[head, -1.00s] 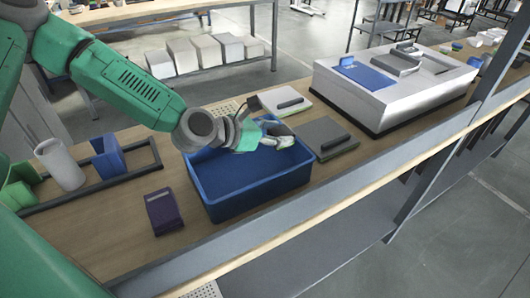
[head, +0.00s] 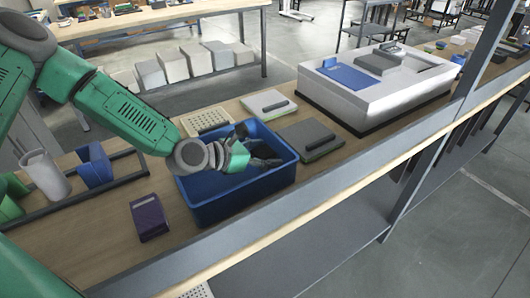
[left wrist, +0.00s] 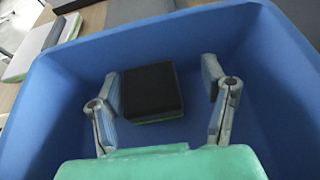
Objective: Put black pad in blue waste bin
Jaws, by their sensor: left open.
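The blue waste bin (head: 243,200) stands on the wooden bench; its inside wall also shows in the left wrist view (left wrist: 275,75). The black pad (left wrist: 153,88), with a green lower edge, lies inside the bin on its floor. My left gripper (head: 264,147) is down in the bin opening. In the left wrist view its fingers (left wrist: 161,76) are spread wide on both sides of the pad, apart from it, with nothing between them gripped. In the head view the pad is hidden by the bin and gripper. My right gripper is not in view.
Right of the bin lie a grey pad (head: 311,139) and a whitish pad (head: 268,103) with dark handles. A purple box (head: 149,217) lies left. A white cup (head: 46,176) and blue holder (head: 95,164) stand further left. A large white box (head: 375,90) is at the right.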

